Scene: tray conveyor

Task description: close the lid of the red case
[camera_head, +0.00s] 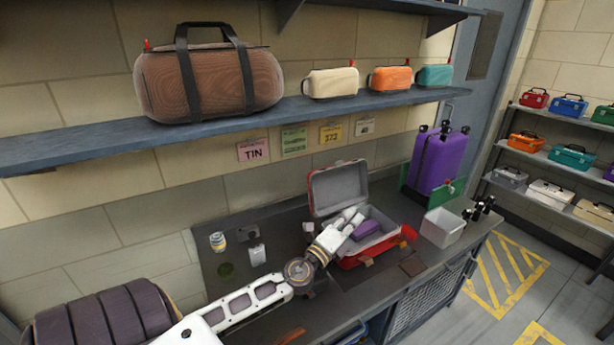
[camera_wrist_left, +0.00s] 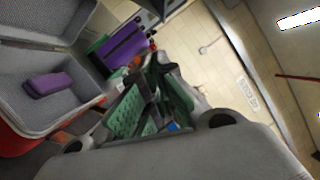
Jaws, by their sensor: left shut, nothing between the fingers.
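The red case (camera_head: 352,259) stands on the dark bench in the head view, with its grey-lined lid (camera_head: 338,188) raised upright at the back. A purple item (camera_head: 366,230) lies inside it. In the left wrist view the case's grey lining (camera_wrist_left: 75,98) and the purple item (camera_wrist_left: 48,83) show at the left, with part of the lid (camera_wrist_left: 45,18) above. My left gripper (camera_head: 353,217) is shut and empty, over the open case in front of the lid. Its green-padded fingers (camera_wrist_left: 155,105) fill the middle of the wrist view. My right gripper is out of view.
A purple suitcase (camera_head: 438,160) and a white bin (camera_head: 443,227) stand right of the case. A striped jar (camera_head: 217,241) and a white tag (camera_head: 257,255) are at the left. A shelf (camera_head: 230,121) with bags hangs above.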

